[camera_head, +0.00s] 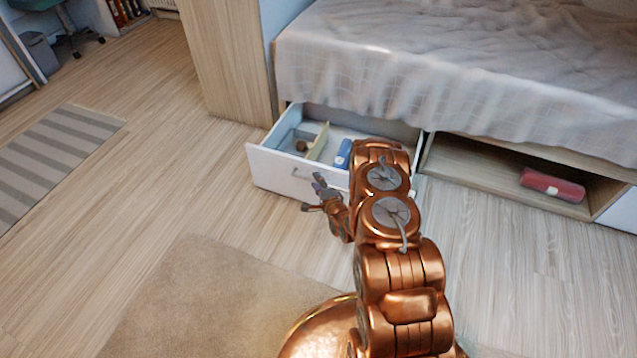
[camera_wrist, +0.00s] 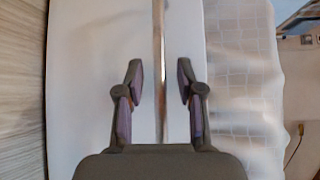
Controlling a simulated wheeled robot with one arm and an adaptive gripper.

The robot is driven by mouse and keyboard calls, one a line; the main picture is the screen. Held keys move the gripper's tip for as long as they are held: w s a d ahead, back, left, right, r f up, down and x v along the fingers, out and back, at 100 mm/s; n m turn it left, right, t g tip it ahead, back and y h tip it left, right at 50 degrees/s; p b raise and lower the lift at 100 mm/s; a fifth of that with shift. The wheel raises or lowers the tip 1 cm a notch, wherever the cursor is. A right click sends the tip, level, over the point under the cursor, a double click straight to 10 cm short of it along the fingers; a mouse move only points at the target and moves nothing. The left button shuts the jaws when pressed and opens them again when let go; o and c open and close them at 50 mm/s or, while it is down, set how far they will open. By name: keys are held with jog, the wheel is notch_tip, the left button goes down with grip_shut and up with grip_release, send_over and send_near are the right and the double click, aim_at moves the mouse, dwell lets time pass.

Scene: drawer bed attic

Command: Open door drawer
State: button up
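The white drawer (camera_head: 272,170) under the bed stands pulled out, its inside showing from above. Its front also fills much of the wrist view (camera_wrist: 95,75). A thin metal handle (camera_wrist: 159,45) runs up the middle of the wrist view, and a small part of the handle (camera_head: 299,174) shows on the front in the head view. My gripper (camera_head: 312,192) is just in front of the drawer front. In the wrist view my gripper (camera_wrist: 160,78) has its fingers apart, with the handle line between them; neither finger visibly touches it. My arm hides the drawer's right part.
A blue item (camera_head: 343,154), a divider (camera_head: 318,142) and a small brown item (camera_head: 301,146) are in the drawer. An open compartment (camera_head: 480,166) at right holds a red item (camera_head: 552,186). A wooden panel (camera_head: 228,60) stands behind left. Floor at left is clear, with rugs.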

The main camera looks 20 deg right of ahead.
jog(key=shift+s, duration=0.1)
jog(key=s+r, duration=0.1)
jog(key=s, duration=1)
jog(key=shift+s+r, duration=0.3)
jog(key=shift+s, duration=0.05)
jog(key=shift+a+r, duration=0.1)
jog(key=shift+r, duration=0.05)
